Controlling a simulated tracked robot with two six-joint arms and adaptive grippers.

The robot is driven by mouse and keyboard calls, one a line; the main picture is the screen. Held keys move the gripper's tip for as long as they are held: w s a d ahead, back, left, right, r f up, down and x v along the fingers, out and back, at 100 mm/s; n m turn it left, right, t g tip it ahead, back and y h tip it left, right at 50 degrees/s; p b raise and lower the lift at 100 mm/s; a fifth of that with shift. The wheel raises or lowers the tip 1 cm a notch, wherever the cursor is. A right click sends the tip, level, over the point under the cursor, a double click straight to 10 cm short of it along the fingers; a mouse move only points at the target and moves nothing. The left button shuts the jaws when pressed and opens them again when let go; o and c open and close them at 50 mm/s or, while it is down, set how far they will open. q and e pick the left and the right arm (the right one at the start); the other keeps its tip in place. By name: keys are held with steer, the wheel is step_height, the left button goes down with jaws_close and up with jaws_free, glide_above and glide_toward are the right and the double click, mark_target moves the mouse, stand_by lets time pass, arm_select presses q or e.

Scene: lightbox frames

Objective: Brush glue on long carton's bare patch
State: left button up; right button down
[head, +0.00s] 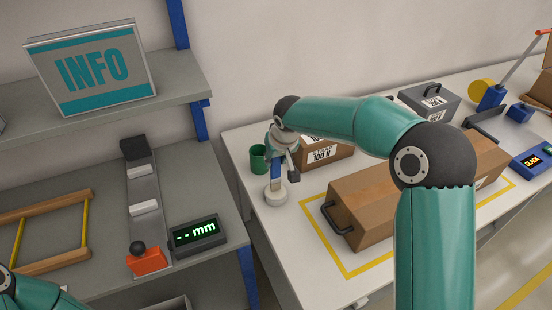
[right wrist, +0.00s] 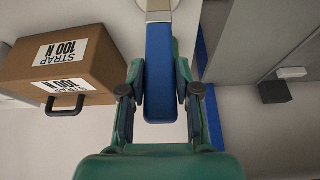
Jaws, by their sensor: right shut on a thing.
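The long brown carton (head: 365,200) lies inside a yellow outline on the white table, its black handle (head: 329,219) facing left. My right arm crosses in front of it, and I cannot make out a bare patch. My right gripper (head: 279,168) is left of the carton, pointing down, shut on a blue handle (head: 275,184). In the right wrist view this blue handle (right wrist: 160,75) is between the fingers, with a round pale end (right wrist: 158,5) beyond. In the head view that white round end (head: 276,197) is at the tabletop; contact is unclear. My left gripper is out of frame.
A green cup (head: 258,160) stands just left of my right gripper. A smaller carton labelled 100 N (head: 330,150) is behind; it shows in the right wrist view (right wrist: 75,60). A grey case (head: 430,101) and blue devices stand farther right. The grey bench (head: 90,180) is left.

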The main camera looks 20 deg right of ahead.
steer(key=shift+f+b, duration=0.55)
steer(key=shift+b, duration=0.1)
stand_by(1.7)
steer(key=shift+r+p, duration=2.35)
steer(key=shift+r, duration=1.25)
steer(key=shift+s+f, duration=0.1)
